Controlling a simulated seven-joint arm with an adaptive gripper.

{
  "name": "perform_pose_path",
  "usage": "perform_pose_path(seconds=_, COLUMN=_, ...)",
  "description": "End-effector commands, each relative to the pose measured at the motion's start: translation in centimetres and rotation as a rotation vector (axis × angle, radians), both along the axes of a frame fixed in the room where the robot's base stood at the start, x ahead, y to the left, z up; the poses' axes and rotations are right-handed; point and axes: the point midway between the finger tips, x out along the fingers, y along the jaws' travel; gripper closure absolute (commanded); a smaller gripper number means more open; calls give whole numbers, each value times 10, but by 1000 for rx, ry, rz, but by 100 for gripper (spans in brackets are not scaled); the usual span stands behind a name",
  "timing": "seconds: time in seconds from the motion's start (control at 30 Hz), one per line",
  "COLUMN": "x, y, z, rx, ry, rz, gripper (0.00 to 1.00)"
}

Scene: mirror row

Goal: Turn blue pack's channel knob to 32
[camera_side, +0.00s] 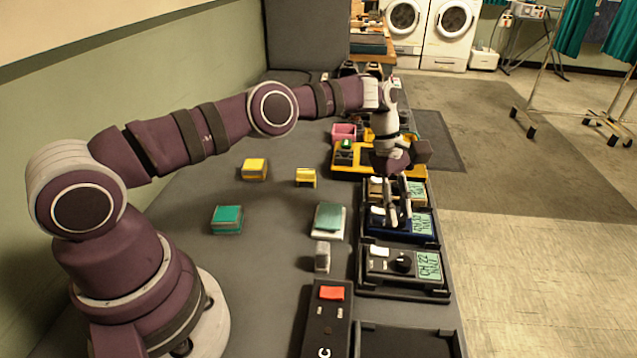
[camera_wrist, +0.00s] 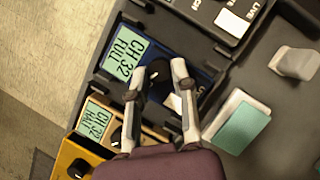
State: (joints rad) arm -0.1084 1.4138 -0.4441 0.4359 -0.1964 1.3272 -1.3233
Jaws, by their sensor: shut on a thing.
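The blue pack (camera_side: 404,231) lies in a black tray in the row on the right of the table. It also shows in the wrist view (camera_wrist: 204,80). Its green screen (camera_wrist: 128,57) reads CH 32 FULL. My gripper (camera_side: 399,217) reaches down over it from above. In the wrist view my gripper (camera_wrist: 160,72) has one finger on each side of the dark round channel knob (camera_wrist: 158,71) and is shut on it. The fingers hide part of the knob and the pack's face, so I cannot see the knob's pointer clearly.
A tan pack (camera_wrist: 147,137) reading CH 32 HALF sits beside the blue one. A black pack (camera_side: 391,262) reading CH 22 sits on the other side. A teal-topped block (camera_side: 330,220) and a grey block (camera_side: 322,257) stand left of the row.

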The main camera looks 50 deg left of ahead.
Motion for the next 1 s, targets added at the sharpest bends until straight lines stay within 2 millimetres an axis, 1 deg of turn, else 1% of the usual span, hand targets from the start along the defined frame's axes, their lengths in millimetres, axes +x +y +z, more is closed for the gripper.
perform_pose_path(seconds=0.37, x=0, y=0, z=0, rx=0, ry=1, rz=-3, gripper=100)
perform_pose_path(seconds=0.4, x=0, y=0, z=0, rx=0, ry=1, rz=-3, gripper=71)
perform_pose_path(seconds=0.57, x=0, y=0, z=0, rx=0, ry=1, rz=-3, gripper=50)
perform_pose_path(seconds=0.6, x=0, y=0, z=0, rx=0, ry=1, rz=-2, gripper=49)
perform_pose_path(seconds=0.87, x=0, y=0, z=0, rx=0, ry=1, rz=0, gripper=49)
perform_pose_path(seconds=1.0, x=0, y=0, z=1, rx=-1, ry=1, rz=29, gripper=49)
